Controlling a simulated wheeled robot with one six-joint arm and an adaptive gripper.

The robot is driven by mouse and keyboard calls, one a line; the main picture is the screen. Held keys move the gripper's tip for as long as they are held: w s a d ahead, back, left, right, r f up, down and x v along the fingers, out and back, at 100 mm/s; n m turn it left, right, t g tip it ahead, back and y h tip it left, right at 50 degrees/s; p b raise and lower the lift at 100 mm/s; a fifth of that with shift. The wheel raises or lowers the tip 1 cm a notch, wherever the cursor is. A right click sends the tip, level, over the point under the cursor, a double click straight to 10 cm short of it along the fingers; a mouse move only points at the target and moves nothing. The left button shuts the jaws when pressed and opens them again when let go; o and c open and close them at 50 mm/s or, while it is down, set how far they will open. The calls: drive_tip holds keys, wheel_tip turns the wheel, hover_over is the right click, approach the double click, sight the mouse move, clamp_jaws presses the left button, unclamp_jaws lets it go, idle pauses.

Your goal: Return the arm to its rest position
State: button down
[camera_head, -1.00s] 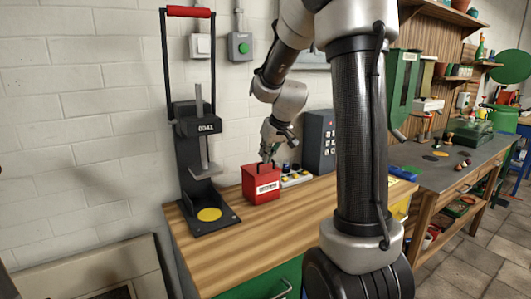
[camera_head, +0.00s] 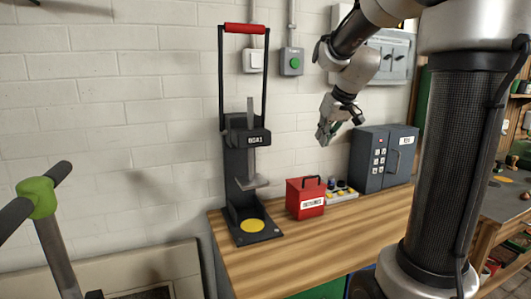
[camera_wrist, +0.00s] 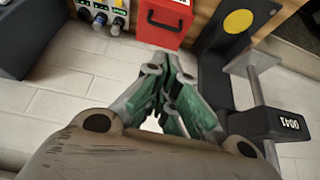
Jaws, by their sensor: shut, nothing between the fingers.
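My gripper (camera_head: 327,133) is in the air in front of the white brick wall, above the wooden bench and apart from everything on it. It points downward. In the wrist view my gripper (camera_wrist: 171,88) shows its green-grey fingers drawn together with nothing between them. The red box (camera_head: 305,198) with a black handle and a white label stands on the bench, below my gripper and a little to the left.
A black press (camera_head: 245,165) with a red handlebar stands left of the red box. A small panel with knobs (camera_head: 341,192) and a dark grey keypad box (camera_head: 383,158) are to the right. The wooden bench top (camera_head: 300,248) is clear in front.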

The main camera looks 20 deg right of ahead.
drive_tip(key=s+a+f, duration=0.2)
drive_tip(key=s, duration=0.6)
drive_tip(key=s+a+f+g, duration=0.1)
drive_tip(key=s+a+f, duration=0.1)
drive_tip(key=s, duration=0.7)
drive_tip(key=s+a+f, duration=0.2)
drive_tip(key=s+a, duration=0.1)
drive_tip(key=s, duration=0.5)
drive_tip(key=shift+s+a+f+g, duration=0.2)
drive_tip(key=shift+a+f+g, duration=0.05)
drive_tip(key=shift+f+g, duration=0.15)
